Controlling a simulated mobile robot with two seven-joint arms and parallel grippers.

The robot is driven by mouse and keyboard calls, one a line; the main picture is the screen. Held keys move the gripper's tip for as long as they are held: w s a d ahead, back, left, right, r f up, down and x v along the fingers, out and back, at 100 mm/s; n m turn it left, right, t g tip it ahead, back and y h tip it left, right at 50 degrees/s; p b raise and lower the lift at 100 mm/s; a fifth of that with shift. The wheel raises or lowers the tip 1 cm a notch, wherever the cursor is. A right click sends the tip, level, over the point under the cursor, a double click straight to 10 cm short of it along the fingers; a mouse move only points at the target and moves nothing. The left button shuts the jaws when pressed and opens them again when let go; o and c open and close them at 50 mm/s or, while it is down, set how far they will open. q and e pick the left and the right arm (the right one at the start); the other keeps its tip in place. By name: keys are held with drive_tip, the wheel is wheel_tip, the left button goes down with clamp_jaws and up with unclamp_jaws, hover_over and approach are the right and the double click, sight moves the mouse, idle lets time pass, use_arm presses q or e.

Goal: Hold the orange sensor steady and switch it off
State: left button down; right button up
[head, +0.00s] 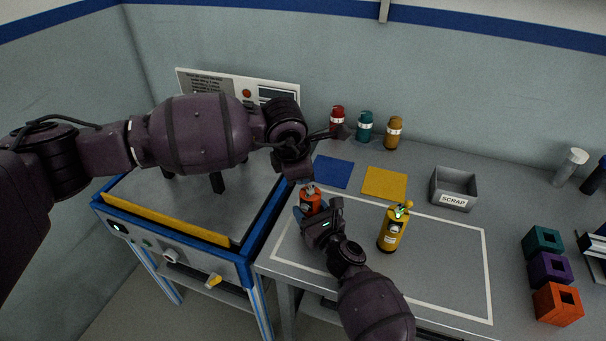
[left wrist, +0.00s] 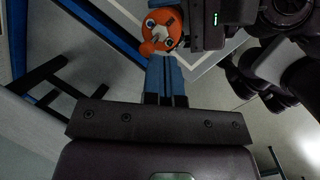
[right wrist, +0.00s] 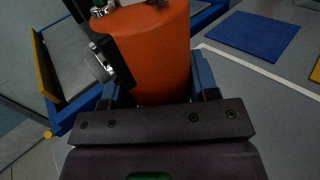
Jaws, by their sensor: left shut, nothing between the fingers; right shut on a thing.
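The orange sensor (head: 311,203) stands upright near the left end of the white outlined area on the bench. My right gripper (right wrist: 160,85) is shut around its body, a blue finger on each side. In the right wrist view the orange sensor (right wrist: 160,45) has a black and silver fitting on its left side; its base is hidden. My left gripper (left wrist: 165,72) is shut and empty. Its blue fingertips are close to the edge of the orange sensor's top (left wrist: 160,35); I cannot tell whether they touch. In the head view the left wrist partly covers the space above the sensor.
A yellow sensor (head: 391,230) with a green-lit top stands to the right. Behind are blue (head: 333,172) and yellow (head: 385,183) mats, three bottle-like units (head: 365,127) and a grey scrap bin (head: 454,189). Coloured blocks (head: 549,268) sit far right. A blue-framed machine (head: 185,235) adjoins left.

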use_arm(q)
drive_tip(key=a+r, duration=0.6)
drive_tip(key=r, duration=0.2)
drive_tip(key=shift+s, duration=0.45)
use_arm(e)
drive_tip(key=o, duration=1.1)
